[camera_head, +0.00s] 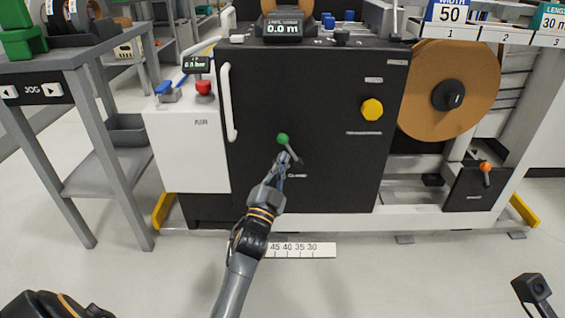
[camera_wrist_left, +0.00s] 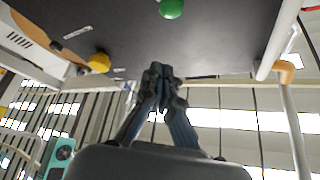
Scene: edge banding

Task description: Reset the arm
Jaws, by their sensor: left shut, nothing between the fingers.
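My left gripper (camera_head: 284,160) is in front of the black machine panel, just below a green ball knob (camera_head: 283,139) on a dark lever. In the left wrist view, its fingers (camera_wrist_left: 160,72) are closed together with nothing between them. The green knob (camera_wrist_left: 171,9) shows at the top edge there, apart from the fingertips. In the head view I cannot tell whether the gripper touches the lever. My right gripper is not clearly in view; only a dark arm part shows at the bottom right.
The black panel (camera_head: 320,80) carries a yellow knob (camera_head: 372,109) and a white handle (camera_head: 229,102). A white box with a red button (camera_head: 204,87) stands left of it. A brown roll (camera_head: 450,90) and an orange-tipped lever (camera_head: 485,167) are at the right. A grey table (camera_head: 75,55) stands left.

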